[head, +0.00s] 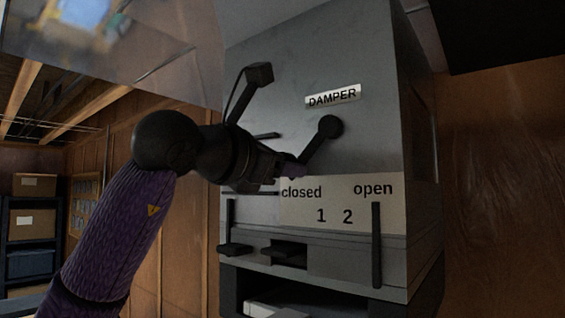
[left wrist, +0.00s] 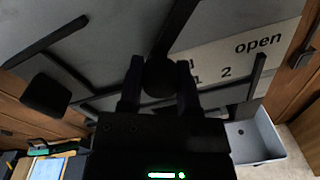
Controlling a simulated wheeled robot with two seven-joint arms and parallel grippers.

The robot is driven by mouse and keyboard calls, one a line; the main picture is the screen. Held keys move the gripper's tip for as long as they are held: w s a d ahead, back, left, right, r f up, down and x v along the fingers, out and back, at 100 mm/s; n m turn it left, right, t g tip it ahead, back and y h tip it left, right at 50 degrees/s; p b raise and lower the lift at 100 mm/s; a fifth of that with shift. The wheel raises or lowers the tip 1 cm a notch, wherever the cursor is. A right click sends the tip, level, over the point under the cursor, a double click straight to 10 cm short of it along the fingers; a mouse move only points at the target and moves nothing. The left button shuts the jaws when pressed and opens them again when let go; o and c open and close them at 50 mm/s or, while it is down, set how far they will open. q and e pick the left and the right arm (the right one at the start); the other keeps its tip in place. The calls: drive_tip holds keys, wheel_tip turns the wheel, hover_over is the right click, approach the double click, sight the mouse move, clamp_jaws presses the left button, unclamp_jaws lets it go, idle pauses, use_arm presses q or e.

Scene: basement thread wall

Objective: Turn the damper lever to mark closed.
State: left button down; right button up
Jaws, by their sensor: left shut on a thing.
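The damper lever (head: 321,143) is a black bar with a round hub on the face of a grey metal cabinet, under a DAMPER label (head: 333,95). It slants down and left from its hub, its free end just above the word "closed" on the pale mark plate (head: 334,203), which reads closed, 1, 2, open. My left gripper (head: 288,168) is shut on the lever's free end. In the left wrist view, the lever's round knob (left wrist: 159,77) sits between the fingers, which partly cover it and the plate. My right gripper is not in view.
The grey cabinet (head: 280,60) fills the middle. Black bars (head: 376,230) and ledges stick out below the plate. A wooden wall (head: 505,180) is at right. Dark shelving with boxes (head: 32,222) stands far left. A pale bin (left wrist: 255,140) shows in the left wrist view.

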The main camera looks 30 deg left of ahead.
use_arm(q)
drive_tip(key=shift+c, duration=1.5)
unclamp_jaws()
drive_tip(key=shift+s, duration=0.25)
drive_tip(key=s+a+b, duration=0.1)
drive_tip(key=s+b, duration=0.2)
drive_tip(key=s, duration=0.6)
drive_tip(key=shift+s+r, duration=0.15)
drive_tip(key=shift+s, duration=0.05)
drive_tip(key=shift+a, duration=0.15)
